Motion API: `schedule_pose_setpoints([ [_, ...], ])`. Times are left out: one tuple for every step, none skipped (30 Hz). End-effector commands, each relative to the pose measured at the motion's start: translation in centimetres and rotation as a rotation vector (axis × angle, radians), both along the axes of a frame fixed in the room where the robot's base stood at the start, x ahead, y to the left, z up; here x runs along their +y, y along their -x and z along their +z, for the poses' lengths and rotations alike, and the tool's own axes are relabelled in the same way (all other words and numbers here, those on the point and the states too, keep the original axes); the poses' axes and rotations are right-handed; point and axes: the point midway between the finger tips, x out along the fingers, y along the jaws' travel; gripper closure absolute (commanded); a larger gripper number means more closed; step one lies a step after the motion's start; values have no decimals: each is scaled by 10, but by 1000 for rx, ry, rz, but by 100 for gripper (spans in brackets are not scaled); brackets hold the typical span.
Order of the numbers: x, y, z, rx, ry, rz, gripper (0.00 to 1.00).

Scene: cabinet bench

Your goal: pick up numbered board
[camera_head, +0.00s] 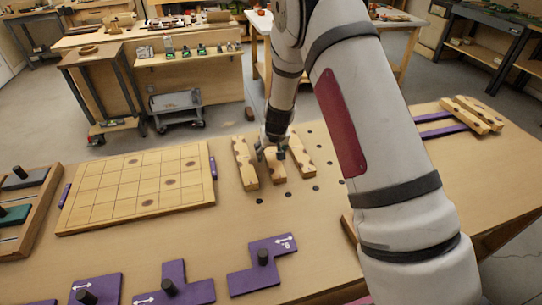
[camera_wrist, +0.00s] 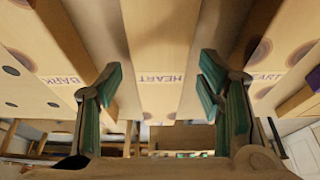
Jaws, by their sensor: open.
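My gripper (camera_head: 270,152) points down over the middle of three short wooden boards on the bench. In the wrist view my gripper (camera_wrist: 161,75) is open, its green-padded fingers on either side of the board marked HEART (camera_wrist: 160,75). I cannot tell whether they touch it. In the head view this middle board (camera_head: 277,172) is partly hidden by the gripper. A board marked BARK (camera_wrist: 62,80) lies left of it in the wrist view. No number is readable on these boards. A large gridded wooden board (camera_head: 104,190) lies to the left; I cannot read numbers on it.
Neighbouring boards lie close by on the left (camera_head: 246,170) and right (camera_head: 299,156). Purple pieces (camera_head: 176,286) with black knobs lie along the front. A slotted tray (camera_head: 30,225) stands far left. Two wooden bars (camera_head: 466,116) lie at the far right. Small dark holes dot the bench.

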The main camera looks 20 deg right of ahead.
Motion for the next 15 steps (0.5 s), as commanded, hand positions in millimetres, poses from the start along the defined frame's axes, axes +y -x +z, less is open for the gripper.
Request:
schedule_pose_setpoints([
  [0,0,0,0,0,0,39],
  [0,0,0,0,0,0,46],
  [0,0,0,0,0,0,55],
  [0,0,0,0,0,0,62],
  [0,0,0,0,0,0,69],
  [0,0,0,0,0,0,78],
  [0,0,0,0,0,0,84],
  [0,0,0,0,0,0,91],
  [0,0,0,1,0,0,95],
  [0,0,1,0,0,0,95],
  [0,0,1,0,0,0,95],
  [0,0,1,0,0,0,95],
  [0,0,1,0,0,0,95],
  [0,0,1,0,0,0,95],
  [0,0,1,0,0,0,95],
])
